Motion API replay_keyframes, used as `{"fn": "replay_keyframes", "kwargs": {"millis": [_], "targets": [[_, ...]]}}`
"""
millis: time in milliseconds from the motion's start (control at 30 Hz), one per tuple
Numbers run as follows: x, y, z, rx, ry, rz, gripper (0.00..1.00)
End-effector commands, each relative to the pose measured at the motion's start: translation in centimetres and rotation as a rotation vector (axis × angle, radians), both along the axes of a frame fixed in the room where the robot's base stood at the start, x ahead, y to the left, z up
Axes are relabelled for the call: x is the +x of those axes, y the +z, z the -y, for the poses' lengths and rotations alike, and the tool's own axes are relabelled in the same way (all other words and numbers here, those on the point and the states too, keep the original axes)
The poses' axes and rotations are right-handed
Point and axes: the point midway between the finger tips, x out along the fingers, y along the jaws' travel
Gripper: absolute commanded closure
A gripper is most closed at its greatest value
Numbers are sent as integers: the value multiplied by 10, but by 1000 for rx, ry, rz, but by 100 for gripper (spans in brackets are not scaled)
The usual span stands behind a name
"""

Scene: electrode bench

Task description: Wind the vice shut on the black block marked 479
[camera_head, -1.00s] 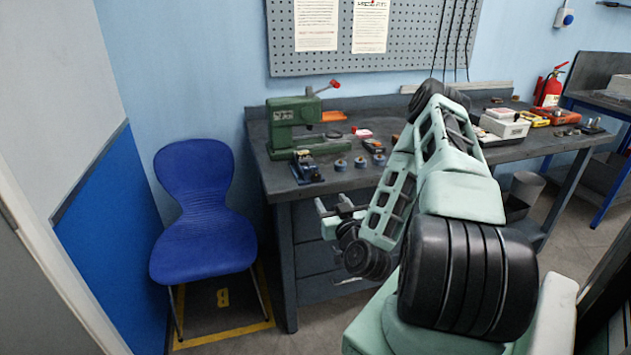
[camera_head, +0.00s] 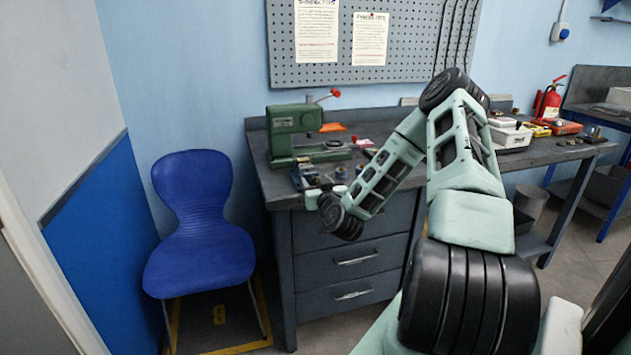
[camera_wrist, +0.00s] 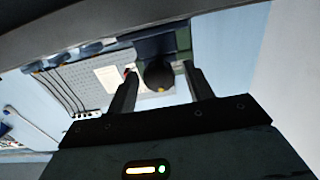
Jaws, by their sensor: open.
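The small blue vice (camera_head: 303,174) stands on the bench near its front left corner, in front of the green press. My gripper (camera_head: 314,194) is at the bench's front edge, close before the vice, partly hidden by my wrist. In the wrist view my gripper (camera_wrist: 161,72) is open, its two dark fingers apart. A dark round part with a small orange mark (camera_wrist: 158,76) shows between them; I cannot tell whether it is the vice's handle or whether the fingers touch it. The black block marked 479 cannot be made out, nor can any number.
The green press (camera_head: 293,130) with its red-knobbed lever (camera_head: 335,93) stands behind the vice. The bench drawers (camera_head: 350,262) drop below the edge. A blue chair (camera_head: 195,220) stands left.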

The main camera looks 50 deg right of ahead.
Motion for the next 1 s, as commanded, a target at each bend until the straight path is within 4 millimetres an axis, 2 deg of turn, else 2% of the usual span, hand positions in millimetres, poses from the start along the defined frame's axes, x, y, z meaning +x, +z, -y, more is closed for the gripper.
{"fn": "replay_keyframes", "kwargs": {"millis": [133, 400, 433, 567, 600, 1000], "targets": [[7, 0, 4, 1, 0, 1, 48], [8, 0, 5, 0, 0, 0, 48], [8, 0, 5, 0, 0, 0, 54], [8, 0, 5, 0, 0, 0, 90], [8, 0, 5, 0, 0, 0, 92], [8, -1, 5, 57, 1, 35, 92]]}}
